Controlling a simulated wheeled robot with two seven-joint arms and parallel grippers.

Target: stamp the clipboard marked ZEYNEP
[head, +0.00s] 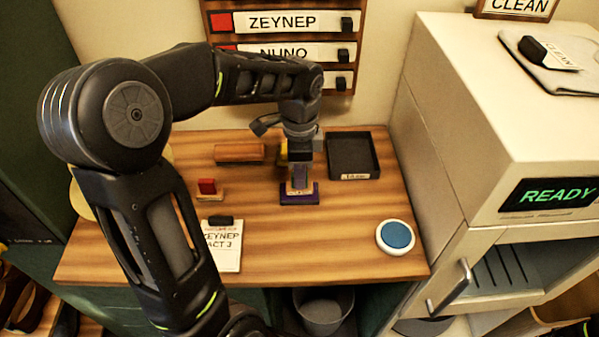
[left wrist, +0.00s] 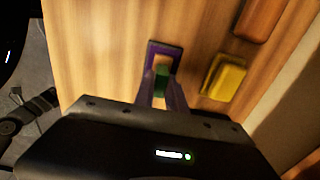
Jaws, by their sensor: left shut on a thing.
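The clipboard (head: 222,245) marked ZEYNEP, ACT 3 lies on the wooden table at the front left, with a black clip on its top edge. My left gripper (head: 299,186) points down behind and to the right of it, over a purple-edged base or pad (head: 286,198). In the left wrist view, the fingers (left wrist: 163,90) are shut on a green handle-like piece (left wrist: 162,76), which stands at the purple base (left wrist: 152,58). I cannot tell whether the green piece is apart from the base. My right gripper is not in view.
A red-topped block (head: 207,187), a brown block (head: 240,153), a black tray (head: 353,172) and a round blue pad (head: 396,235) are on the table (head: 330,262). A yellow block (left wrist: 224,77) is beside my gripper. A white cabinet reading READY (head: 557,195) stands right.

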